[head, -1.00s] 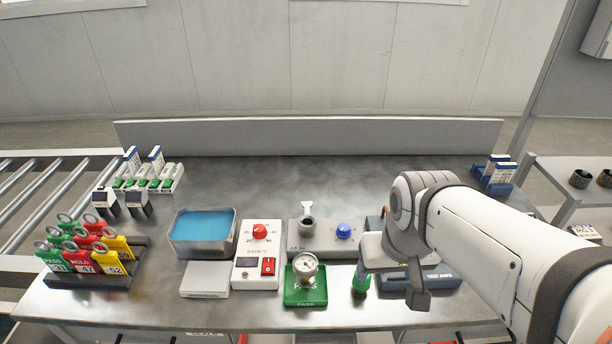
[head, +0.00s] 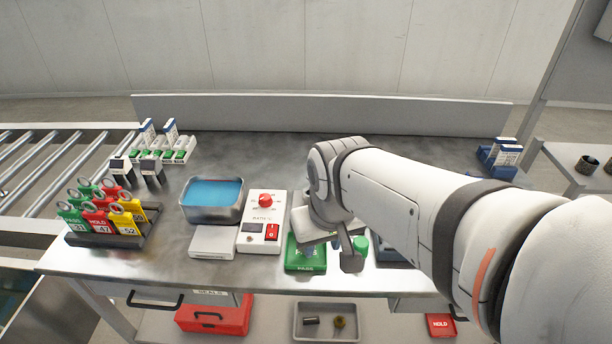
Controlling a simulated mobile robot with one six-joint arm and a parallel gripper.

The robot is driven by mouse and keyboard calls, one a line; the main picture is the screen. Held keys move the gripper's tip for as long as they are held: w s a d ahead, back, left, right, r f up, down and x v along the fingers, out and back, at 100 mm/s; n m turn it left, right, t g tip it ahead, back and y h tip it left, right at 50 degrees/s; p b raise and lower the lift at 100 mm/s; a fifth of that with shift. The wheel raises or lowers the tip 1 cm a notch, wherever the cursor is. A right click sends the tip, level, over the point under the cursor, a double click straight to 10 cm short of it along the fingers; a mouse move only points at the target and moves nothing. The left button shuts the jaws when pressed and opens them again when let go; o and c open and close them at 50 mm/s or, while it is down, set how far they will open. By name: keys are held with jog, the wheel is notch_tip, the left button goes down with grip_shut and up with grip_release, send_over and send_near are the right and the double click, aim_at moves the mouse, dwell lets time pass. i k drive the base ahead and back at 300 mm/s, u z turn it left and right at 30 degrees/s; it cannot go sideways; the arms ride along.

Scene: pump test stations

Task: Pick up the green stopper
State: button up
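One dark finger shows at the front. The wrist covers most of the space between the fingers, so I cannot tell whether they are open or hold anything. The gauge on the pad is hidden behind the gripper.
Left of the pad are a white control box (head: 261,240), a grey scale (head: 214,242), a blue-filled tray (head: 240,211) and a tag rack (head: 100,238). A blue holder (head: 497,168) stands at the back right. The back middle of the bench is clear.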

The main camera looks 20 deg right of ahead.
aim_at(361, 244)
jog(key=u, duration=0.2)
jog(key=k, duration=1.4)
jog(key=z, duration=0.7)
jog(key=i, duration=1)
jog(key=z, duration=0.1)
